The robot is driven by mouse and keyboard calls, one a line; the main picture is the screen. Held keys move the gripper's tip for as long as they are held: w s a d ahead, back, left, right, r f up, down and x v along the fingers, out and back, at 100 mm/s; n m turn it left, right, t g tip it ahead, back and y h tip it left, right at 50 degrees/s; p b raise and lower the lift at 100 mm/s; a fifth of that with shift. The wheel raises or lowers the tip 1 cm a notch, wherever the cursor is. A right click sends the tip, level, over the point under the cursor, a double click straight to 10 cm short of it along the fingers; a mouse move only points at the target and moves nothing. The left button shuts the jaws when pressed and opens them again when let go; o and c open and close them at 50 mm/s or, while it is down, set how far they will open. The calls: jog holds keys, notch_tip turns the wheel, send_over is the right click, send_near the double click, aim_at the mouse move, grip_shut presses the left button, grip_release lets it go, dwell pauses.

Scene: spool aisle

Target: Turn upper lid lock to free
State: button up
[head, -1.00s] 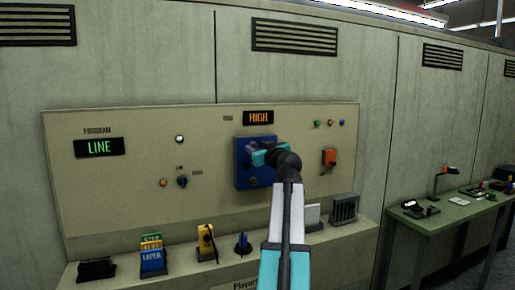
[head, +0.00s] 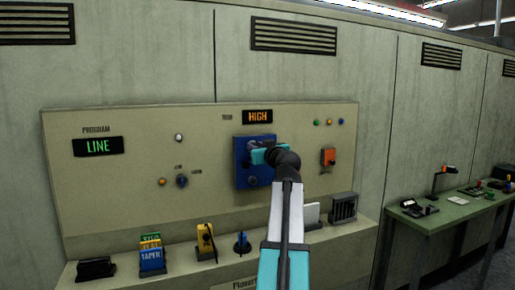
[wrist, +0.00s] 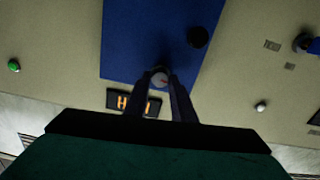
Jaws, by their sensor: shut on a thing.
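The blue lid (head: 241,172) is on the beige panel, below the HIGH display; it also shows in the wrist view (wrist: 135,45). The upper lid lock (wrist: 159,78) is a small pale round knob with a reddish mark, at the lid's edge near the display. My gripper (wrist: 158,84) is shut on this knob, one finger on each side. In the head view my gripper (head: 258,153) covers the knob. The lower lock (wrist: 198,36) is a dark round knob, clear of the fingers. I cannot tell the upper lock's exact angle.
The HIGH display (head: 258,116) is just above the lid. An orange switch (head: 329,157) is to its right, and a dark blue knob (head: 182,181) to its left. Cards, a yellow tool (head: 206,240) and other items stand on the ledge below. A green table (head: 455,209) is at right.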

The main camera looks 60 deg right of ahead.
jog(key=shift+s+d+m+p, duration=0.1)
jog(key=shift+m+p, duration=1.35)
jog(key=shift+m, duration=2.75)
jog(key=shift+s+d+m+p, duration=0.1)
jog(key=shift+m+p, duration=1.35)
jog(key=shift+m, duration=2.75)
jog(key=shift+w, duration=0.1)
jog(key=o, duration=1.1)
jog(key=shift+c, duration=0.2)
jog(key=shift+a+f, duration=0.1)
jog(key=shift+a, duration=0.1)
jog(key=b+v, duration=0.2)
jog(key=v, duration=1.1)
jog(key=shift+s+a, duration=0.2)
jog(key=shift+s, duration=0.1)
